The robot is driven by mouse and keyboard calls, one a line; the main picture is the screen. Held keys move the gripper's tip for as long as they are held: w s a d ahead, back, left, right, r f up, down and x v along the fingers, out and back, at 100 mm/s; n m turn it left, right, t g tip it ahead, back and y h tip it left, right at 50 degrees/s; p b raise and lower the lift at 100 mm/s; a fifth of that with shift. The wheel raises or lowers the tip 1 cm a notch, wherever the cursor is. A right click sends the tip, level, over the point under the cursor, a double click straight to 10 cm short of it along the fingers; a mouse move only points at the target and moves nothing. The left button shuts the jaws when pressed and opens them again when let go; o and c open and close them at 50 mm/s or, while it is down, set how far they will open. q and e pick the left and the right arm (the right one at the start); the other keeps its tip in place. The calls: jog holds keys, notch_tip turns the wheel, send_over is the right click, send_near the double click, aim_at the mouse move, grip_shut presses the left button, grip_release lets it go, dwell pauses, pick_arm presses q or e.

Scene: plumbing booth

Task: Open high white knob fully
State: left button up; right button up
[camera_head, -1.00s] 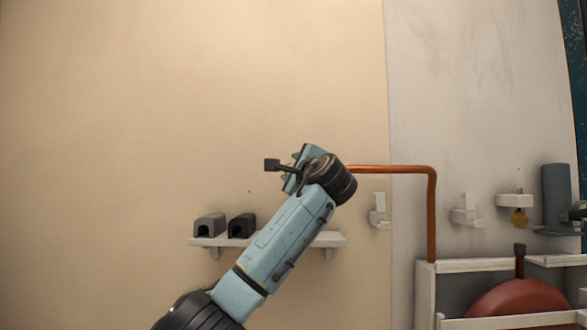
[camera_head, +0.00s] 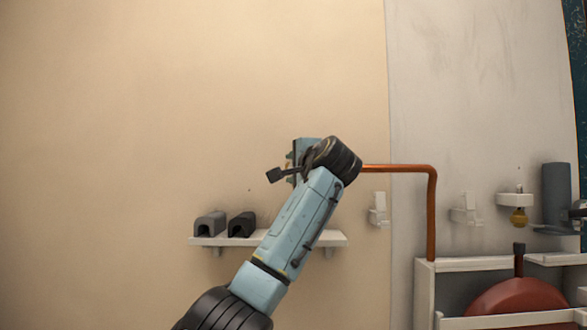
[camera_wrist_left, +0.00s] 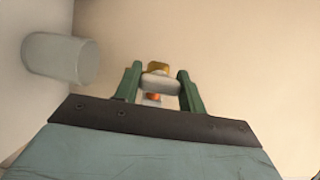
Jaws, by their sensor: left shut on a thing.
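The white knob (camera_wrist_left: 160,86) shows in the left wrist view, between the green fingers of my left gripper (camera_wrist_left: 161,83). A brass fitting (camera_wrist_left: 158,67) and a bit of orange-copper sit close to it. The gripper is shut on the knob, with a finger on each side. In the head view my left gripper (camera_head: 290,164) is at the wall, mostly behind my wrist, and the knob is hidden there. A copper pipe (camera_head: 405,168) runs right from behind my wrist, then bends down. My right gripper is not in view.
A white wall shelf (camera_head: 330,240) below my arm holds a grey holder (camera_head: 209,224) and a black one (camera_head: 241,225). A whitish cylinder (camera_wrist_left: 60,58) is left of the gripper in the left wrist view. White brackets (camera_head: 466,211) and a red round object (camera_head: 518,298) are at right.

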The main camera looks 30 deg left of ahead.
pick_arm(q)
jog(key=shift+f, duration=0.1)
jog(key=o, duration=1)
jog(key=shift+s, duration=0.1)
jog(key=shift+s+d, duration=0.15)
jog(key=shift+d, duration=0.15)
jog(key=b+v, duration=0.5)
jog(key=v, duration=0.7)
jog(key=shift+s+d, duration=0.2)
jog(key=shift+d, duration=0.05)
